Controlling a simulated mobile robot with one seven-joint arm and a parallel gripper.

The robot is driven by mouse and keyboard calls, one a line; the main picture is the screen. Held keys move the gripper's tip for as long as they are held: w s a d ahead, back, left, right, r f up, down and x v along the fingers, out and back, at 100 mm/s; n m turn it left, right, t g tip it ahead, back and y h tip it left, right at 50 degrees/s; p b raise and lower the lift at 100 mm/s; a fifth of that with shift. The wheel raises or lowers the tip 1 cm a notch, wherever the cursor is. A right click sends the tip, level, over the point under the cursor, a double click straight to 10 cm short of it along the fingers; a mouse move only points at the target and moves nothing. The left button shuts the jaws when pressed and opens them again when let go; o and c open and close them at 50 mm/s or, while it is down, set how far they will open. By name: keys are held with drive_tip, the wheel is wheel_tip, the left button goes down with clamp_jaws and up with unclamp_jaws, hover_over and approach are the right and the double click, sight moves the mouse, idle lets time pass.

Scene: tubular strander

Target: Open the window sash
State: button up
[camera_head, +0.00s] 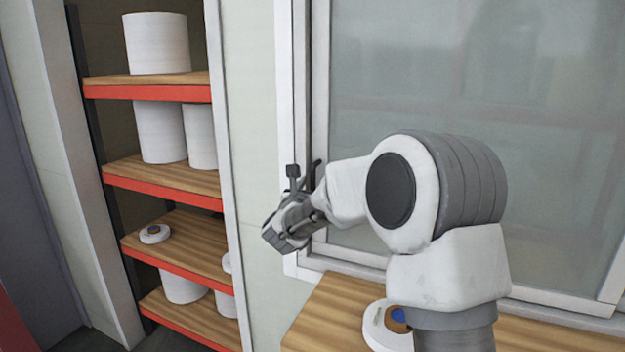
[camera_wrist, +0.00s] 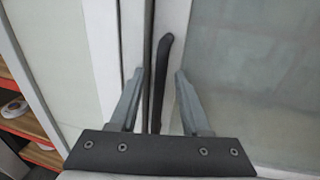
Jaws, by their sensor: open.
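The window sash (camera_head: 470,110) is a large greyish pane in a white frame, and it looks shut in the camera_head view. In the wrist view its pane (camera_wrist: 255,70) fills the right side. A dark, slim handle (camera_wrist: 164,58) stands upright on the white frame there. My gripper (camera_wrist: 158,78) is open, with one finger on each side of the handle; whether either finger touches it I cannot tell. In the camera_head view my gripper (camera_head: 290,222) is at the window's left frame, and my arm hides part of the pane. The handle's lower end is hidden behind the gripper body.
A shelf rack with red-edged wooden boards (camera_head: 150,92) holds white rolls (camera_head: 157,43) on the left. A wooden surface (camera_head: 325,312) with a white ring-shaped roll (camera_head: 375,330) lies below the window. White wall (camera_head: 262,130) separates rack and window.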

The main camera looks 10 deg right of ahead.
drive_tip(key=shift+w+d, duration=0.25)
drive_tip(key=shift+w, duration=0.3)
clamp_jaws()
idle(1.1)
